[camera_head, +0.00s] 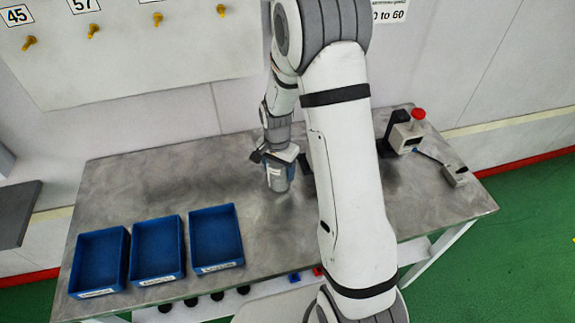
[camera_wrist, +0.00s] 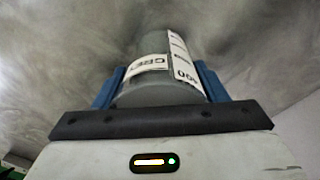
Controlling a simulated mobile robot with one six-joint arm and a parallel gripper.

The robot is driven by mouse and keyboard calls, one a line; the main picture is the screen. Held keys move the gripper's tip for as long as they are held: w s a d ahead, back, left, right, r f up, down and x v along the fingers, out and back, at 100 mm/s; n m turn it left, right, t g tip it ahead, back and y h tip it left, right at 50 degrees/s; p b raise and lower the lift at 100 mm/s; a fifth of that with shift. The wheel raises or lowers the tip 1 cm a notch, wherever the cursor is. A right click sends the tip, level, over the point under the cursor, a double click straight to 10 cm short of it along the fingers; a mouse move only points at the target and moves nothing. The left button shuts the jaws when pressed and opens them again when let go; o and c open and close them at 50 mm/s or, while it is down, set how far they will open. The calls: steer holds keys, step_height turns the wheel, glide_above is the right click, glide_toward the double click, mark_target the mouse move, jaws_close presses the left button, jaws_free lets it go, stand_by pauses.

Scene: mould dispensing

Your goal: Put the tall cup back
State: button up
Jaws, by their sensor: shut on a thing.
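The tall cup is a grey cylinder with white printed labels. In the wrist view the cup (camera_wrist: 158,92) sits between the two blue fingers of my gripper (camera_wrist: 160,85), which press on its sides. In the head view my gripper (camera_head: 277,163) is over the middle of the metal table, and the cup (camera_head: 277,184) shows below it, upright. I cannot tell whether the cup's base touches the table. My arm covers part of the table to the right of the cup.
Several blue trays (camera_head: 183,272) stand empty along the table's front left. A device with a red button (camera_head: 417,114) is at the back right. The metal table (camera_head: 150,180) is bare left of the cup. A wall panel (camera_head: 120,60) with yellow pegs is behind.

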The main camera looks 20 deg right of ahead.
steer(key=shift+f, duration=0.1)
steer(key=o, duration=1)
steer(key=shift+c, duration=0.2)
steer(key=o, duration=0.4)
